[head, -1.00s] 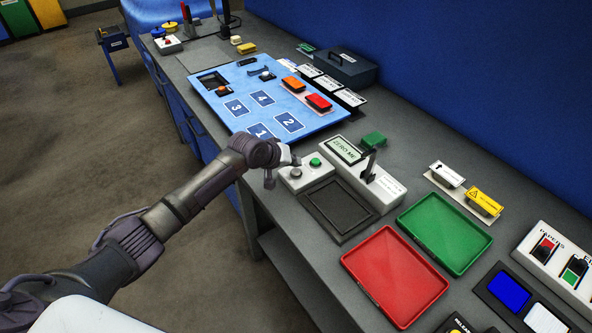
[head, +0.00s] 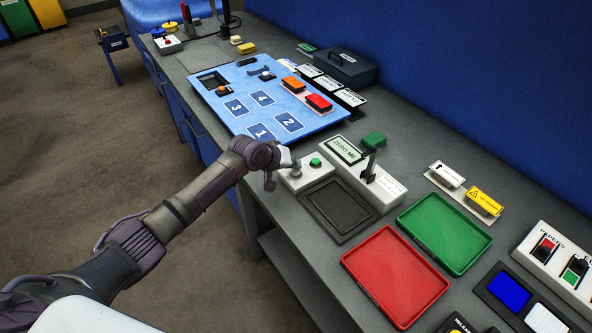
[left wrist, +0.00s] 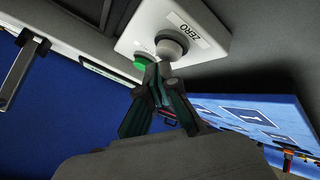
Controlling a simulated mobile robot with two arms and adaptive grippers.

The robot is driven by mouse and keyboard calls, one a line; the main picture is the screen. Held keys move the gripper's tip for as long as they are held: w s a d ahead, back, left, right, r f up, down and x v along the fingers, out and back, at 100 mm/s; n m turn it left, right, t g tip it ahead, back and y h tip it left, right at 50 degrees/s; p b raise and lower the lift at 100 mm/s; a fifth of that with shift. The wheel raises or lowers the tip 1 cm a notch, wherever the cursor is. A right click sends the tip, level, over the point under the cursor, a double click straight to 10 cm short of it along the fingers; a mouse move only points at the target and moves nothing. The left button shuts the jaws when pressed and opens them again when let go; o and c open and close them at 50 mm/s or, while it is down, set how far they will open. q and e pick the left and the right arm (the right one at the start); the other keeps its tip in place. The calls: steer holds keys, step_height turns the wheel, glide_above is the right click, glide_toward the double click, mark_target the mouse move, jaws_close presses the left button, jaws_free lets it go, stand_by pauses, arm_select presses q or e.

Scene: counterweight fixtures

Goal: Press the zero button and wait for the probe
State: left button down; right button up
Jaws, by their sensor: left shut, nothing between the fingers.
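The white button box (head: 318,178) carries a grey button (head: 295,171) and a green button (head: 315,162). In the left wrist view the grey button (left wrist: 171,46) sits beside a ZERO label (left wrist: 188,30). My left gripper (left wrist: 160,70) is shut and empty, its tips close to the grey button; I cannot tell whether they touch it. In the head view the left gripper (head: 289,162) is over the box's near left part. A display (head: 346,150) reads ZERO ME. A dark upright piece (head: 370,168) stands on the white unit beside it; I cannot tell whether this is the probe. My right gripper is not seen.
A black framed pad (head: 340,206) lies in front of the white unit. Red (head: 395,277) and green (head: 445,234) trays lie to the right. A blue numbered board (head: 245,112) lies behind the box. A green block (head: 374,139) stands behind the display.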

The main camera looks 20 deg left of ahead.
arm_select(q)
steer(key=shift+f+b, duration=0.3)
steer(key=shift+f, duration=0.25)
stand_by(0.8)
steer(key=shift+r+p, duration=1)
steer(key=shift+p, duration=0.05)
